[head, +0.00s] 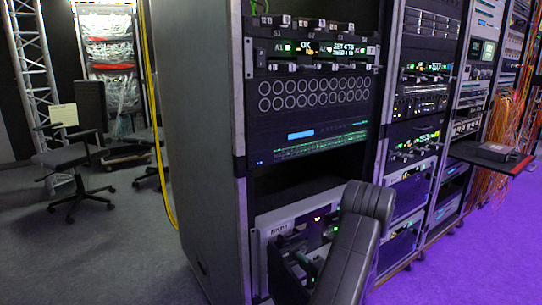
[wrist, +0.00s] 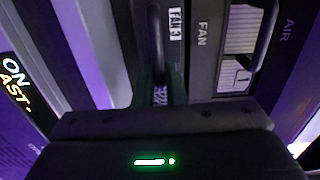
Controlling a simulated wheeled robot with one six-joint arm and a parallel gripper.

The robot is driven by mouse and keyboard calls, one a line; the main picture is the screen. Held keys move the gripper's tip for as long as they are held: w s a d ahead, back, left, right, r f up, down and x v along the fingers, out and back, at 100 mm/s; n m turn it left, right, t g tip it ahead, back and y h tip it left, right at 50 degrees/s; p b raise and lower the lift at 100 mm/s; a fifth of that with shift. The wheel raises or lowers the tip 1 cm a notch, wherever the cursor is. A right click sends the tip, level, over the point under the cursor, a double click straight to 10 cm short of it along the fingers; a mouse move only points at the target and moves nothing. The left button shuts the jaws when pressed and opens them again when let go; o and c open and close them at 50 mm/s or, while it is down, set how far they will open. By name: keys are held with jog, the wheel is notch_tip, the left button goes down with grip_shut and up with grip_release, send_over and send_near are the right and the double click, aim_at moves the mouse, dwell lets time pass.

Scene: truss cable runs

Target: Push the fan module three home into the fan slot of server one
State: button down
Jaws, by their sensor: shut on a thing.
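In the wrist view the fan module three (wrist: 175,25) has a dark face with a white "FAN 3" label and a dark upright handle. My gripper (wrist: 160,90) is at the lower part of this face, shut on the module. Greenish finger edges show on both sides of the grip. The gripper body hides the lower part of the module. The slot around it is mostly hidden, and I cannot tell how deep the module sits. In the head view a grey-fronted unit (head: 268,232), likely server one, is low in the near rack, partly covered by my arm.
In the wrist view a panel marked "FAN" (wrist: 202,35) with a curved handle and a pale grille is close on the right. A lit text display (wrist: 14,82) is at left.

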jog(key=shift+w+a, duration=0.15)
jog(key=shift+w, duration=0.05)
jog(key=shift+w+a, duration=0.2)
jog(key=shift+w, duration=0.05)
jog(key=shift+w+a+b, duration=0.1)
jog(key=shift+w+b, duration=0.05)
jog(key=shift+b, duration=0.35)
jog(key=c, duration=1.4)
grip_release()
jog(key=p+v, duration=0.2)
jog(key=v, duration=1.2)
jog(key=shift+a, duration=0.1)
